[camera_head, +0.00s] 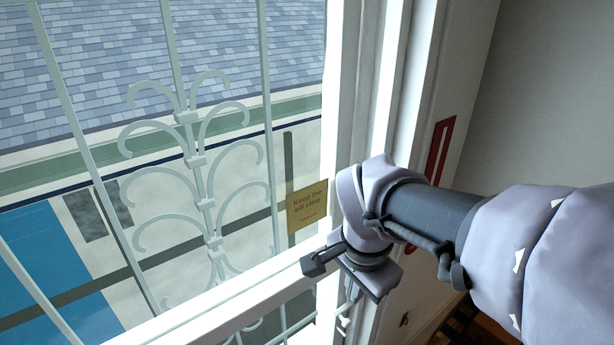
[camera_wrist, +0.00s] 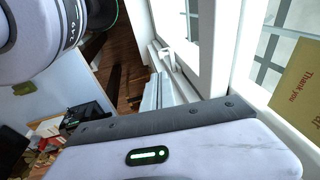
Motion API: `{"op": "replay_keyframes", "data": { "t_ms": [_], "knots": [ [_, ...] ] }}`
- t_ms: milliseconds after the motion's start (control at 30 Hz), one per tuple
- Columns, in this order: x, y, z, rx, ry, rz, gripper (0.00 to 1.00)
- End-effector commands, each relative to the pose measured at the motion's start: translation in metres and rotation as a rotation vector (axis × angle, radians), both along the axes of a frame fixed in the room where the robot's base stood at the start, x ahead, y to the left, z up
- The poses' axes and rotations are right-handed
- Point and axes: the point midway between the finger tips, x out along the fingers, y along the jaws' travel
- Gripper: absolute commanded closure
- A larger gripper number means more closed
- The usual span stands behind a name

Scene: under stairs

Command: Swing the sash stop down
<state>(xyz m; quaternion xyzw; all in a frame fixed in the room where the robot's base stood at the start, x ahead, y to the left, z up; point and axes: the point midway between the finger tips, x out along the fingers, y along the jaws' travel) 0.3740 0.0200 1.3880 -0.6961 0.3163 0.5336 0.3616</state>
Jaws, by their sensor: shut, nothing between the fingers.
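The window sash frame (camera_head: 240,308) runs along the lower part of the head view, and its white frame also shows in the wrist view (camera_wrist: 188,52). A small white lever-like piece, which looks like the sash stop (camera_wrist: 166,57), sticks out from the frame in the wrist view. A small white piece below my gripper in the head view may be the same part; I cannot be sure. My gripper (camera_head: 348,300) points down beside the window frame, shut and empty. In the wrist view its pale fingers (camera_wrist: 165,90) appear just below the lever. I cannot tell whether they touch it.
A white scrolled grille (camera_head: 205,200) stands across the window. A red strip (camera_head: 440,150) is on the right-hand trim. A cluttered surface (camera_wrist: 85,120) lies at lower left in the wrist view.

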Motion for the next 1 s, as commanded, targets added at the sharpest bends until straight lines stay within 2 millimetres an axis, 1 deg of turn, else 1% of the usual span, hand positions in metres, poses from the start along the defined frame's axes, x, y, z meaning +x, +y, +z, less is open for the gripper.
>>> {"op": "replay_keyframes", "data": {
  "t_ms": [167,267,700,833,900,1000],
  "knots": [
    [0.0,0.0,-0.003,0.0,0.0,0.001,1.0],
    [0.003,-0.001,-0.013,-0.001,0.002,0.002,1.0],
    [0.023,-0.006,-0.104,0.0,0.004,0.001,1.0],
    [0.028,-0.007,-0.123,0.001,0.002,0.001,1.0],
    [0.03,-0.007,-0.13,0.0,0.001,0.001,1.0],
    [0.032,-0.007,-0.135,0.001,0.0,0.002,1.0]
  ]
}}
